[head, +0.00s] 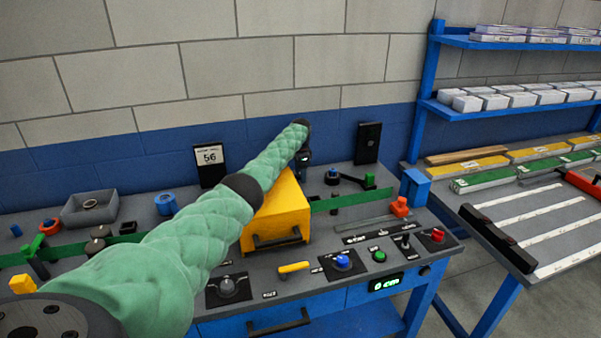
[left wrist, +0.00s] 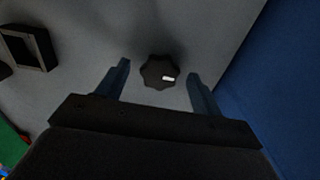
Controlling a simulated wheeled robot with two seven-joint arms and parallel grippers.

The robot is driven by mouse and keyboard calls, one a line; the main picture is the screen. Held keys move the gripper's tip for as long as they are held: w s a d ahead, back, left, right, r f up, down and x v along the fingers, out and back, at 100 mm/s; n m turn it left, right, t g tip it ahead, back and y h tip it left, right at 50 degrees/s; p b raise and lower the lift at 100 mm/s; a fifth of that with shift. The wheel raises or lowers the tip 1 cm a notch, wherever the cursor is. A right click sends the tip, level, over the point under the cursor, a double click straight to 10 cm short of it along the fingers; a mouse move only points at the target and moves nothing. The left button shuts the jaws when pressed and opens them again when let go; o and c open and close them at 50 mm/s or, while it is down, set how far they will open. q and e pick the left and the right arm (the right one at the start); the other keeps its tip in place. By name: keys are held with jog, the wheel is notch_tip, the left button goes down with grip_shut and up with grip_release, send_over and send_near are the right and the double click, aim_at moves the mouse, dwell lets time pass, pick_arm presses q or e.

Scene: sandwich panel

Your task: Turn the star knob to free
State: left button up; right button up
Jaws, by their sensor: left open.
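The star knob (left wrist: 156,70) shows in the left wrist view as a dark, lobed disc on a grey surface. A short white mark lies on its right part. My left gripper (left wrist: 159,70) is open, with one finger on each side of the knob in the picture and a gap to both. I cannot tell how far the fingertips are above the surface. In the head view my left gripper (head: 304,158) is small and dark, behind the yellow housing (head: 277,214). I cannot make out the knob there. My right gripper is not in view.
The blue wall (left wrist: 285,90) is close at the right in the wrist view. A square dark frame (left wrist: 27,46) lies at left.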

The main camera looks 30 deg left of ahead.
pick_arm(q)
jog(key=c, duration=1)
